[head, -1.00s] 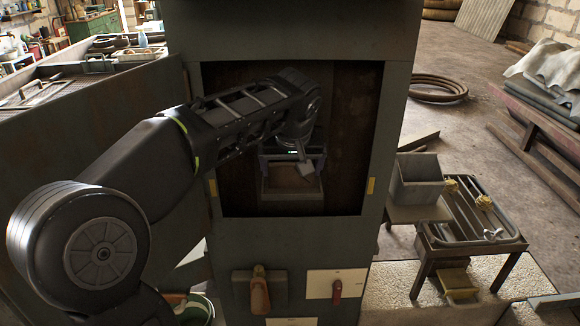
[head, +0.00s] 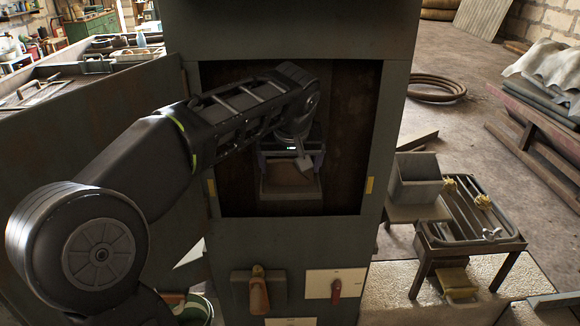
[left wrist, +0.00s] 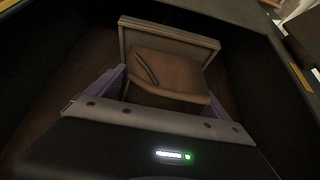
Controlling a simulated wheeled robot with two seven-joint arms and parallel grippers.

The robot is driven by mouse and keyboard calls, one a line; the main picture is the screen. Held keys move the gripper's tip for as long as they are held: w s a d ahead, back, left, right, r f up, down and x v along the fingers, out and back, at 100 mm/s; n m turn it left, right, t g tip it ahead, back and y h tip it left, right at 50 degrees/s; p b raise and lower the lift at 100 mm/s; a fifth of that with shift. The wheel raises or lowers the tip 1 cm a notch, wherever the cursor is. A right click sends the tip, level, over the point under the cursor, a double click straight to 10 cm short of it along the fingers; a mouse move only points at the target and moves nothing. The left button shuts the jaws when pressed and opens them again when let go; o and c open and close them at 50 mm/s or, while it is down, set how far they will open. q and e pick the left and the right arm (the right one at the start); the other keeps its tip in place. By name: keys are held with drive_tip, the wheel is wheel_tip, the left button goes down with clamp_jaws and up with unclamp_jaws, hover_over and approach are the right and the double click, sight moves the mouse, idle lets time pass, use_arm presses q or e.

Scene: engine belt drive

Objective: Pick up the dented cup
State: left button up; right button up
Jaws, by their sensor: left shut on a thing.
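The dented cup (head: 289,176) is a brown, box-shaped metal bucket inside the dark opening of the tall cabinet. In the left wrist view the cup (left wrist: 168,76) shows a pale rim and a dark crease-like mark on its inner face. My left gripper (head: 291,162) reaches into the opening from the left and is shut on the cup. Its purple fingers (left wrist: 163,95) lie along the cup's two sides in the left wrist view. The fingertips and the cup's underside are partly hidden. My right gripper is in neither view.
The grey cabinet (head: 230,240) frames the opening closely around my arm. At right, a grey bin (head: 415,182) stands beside a low table (head: 470,243) with a metal frame. A hose coil (head: 437,88) lies behind.

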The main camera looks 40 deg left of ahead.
use_arm(q)
drive_tip(key=shift+r, duration=0.4)
drive_tip(key=s+d+b, duration=0.5)
drive_tip(key=s+d, duration=0.6)
drive_tip(key=s, duration=0.2)
drive_tip(key=shift+s+d+b, duration=0.3)
drive_tip(key=shift+s+b, duration=0.1)
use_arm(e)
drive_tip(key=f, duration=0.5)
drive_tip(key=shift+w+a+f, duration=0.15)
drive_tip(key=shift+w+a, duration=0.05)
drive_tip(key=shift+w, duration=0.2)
use_arm(q)
drive_tip(key=shift+w, duration=0.1)
